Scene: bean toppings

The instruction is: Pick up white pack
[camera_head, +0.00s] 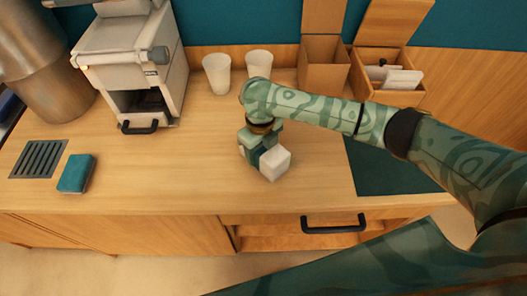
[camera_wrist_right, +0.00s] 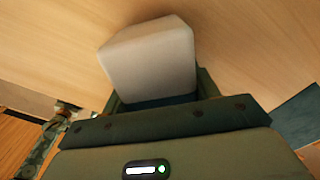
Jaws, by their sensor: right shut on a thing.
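The white pack (camera_head: 275,161) is a small pale block near the front middle of the wooden counter in the head view. It fills the upper middle of the right wrist view (camera_wrist_right: 148,58). My right gripper (camera_head: 262,150) is shut on it, with the pack between the fingers and its outer part sticking out past them. The fingers hide the near end of the pack. I cannot tell whether the pack touches the counter or is just above it. My left gripper is not in view.
Two white cups (camera_head: 217,73) (camera_head: 259,66) stand behind, beside a white machine (camera_head: 130,60). Wooden boxes (camera_head: 323,72) (camera_head: 385,88) stand at the back right. A teal sponge (camera_head: 76,173) lies at the left. A dark mat (camera_head: 385,172) is at the right. The counter left of my gripper is clear.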

